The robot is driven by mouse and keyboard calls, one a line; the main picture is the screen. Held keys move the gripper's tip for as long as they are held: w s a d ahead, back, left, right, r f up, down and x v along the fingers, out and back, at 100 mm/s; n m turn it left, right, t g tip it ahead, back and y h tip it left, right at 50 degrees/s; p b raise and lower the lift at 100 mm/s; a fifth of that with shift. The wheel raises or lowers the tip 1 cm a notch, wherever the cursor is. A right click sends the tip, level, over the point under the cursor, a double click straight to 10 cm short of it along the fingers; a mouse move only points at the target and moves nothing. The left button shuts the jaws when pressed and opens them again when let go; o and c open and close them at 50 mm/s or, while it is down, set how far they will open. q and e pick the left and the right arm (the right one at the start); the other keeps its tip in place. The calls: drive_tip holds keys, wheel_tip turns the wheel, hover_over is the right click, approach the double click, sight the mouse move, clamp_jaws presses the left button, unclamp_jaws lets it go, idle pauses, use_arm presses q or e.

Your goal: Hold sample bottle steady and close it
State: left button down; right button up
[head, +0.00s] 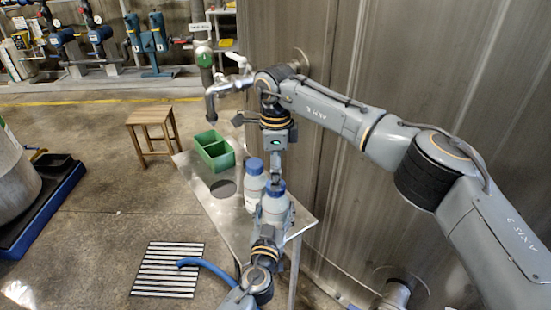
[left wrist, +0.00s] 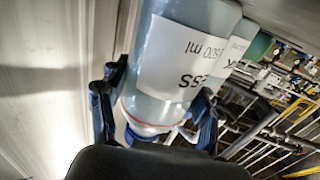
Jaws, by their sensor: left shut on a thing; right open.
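A sample bottle (head: 275,210) with a pale body, a white label and a blue cap (head: 276,187) stands at the near part of the metal table. My left gripper (head: 267,236) is shut on this bottle from the near side. In the left wrist view the two fingers (left wrist: 155,110) lie on either side of the labelled bottle (left wrist: 180,60). My right gripper (head: 276,173) is open and points down just above the blue cap; whether it touches the cap cannot be told. A second blue-capped bottle (head: 254,188) stands close behind to the left.
The metal table (head: 222,215) has a round dark opening (head: 223,189) left of the bottles. A green divided bin (head: 214,151) stands at its far end, below a tap (head: 226,88). A metal wall (head: 330,200) rises on the right. A wooden stool (head: 151,130) is at left.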

drive_tip(key=shift+f, duration=1.6)
drive_tip(key=c, duration=1.2)
drive_tip(key=m, duration=1.3)
drive_tip(key=o, duration=1.3)
drive_tip(key=shift+c, duration=0.2)
drive_tip(key=shift+r, duration=2.25)
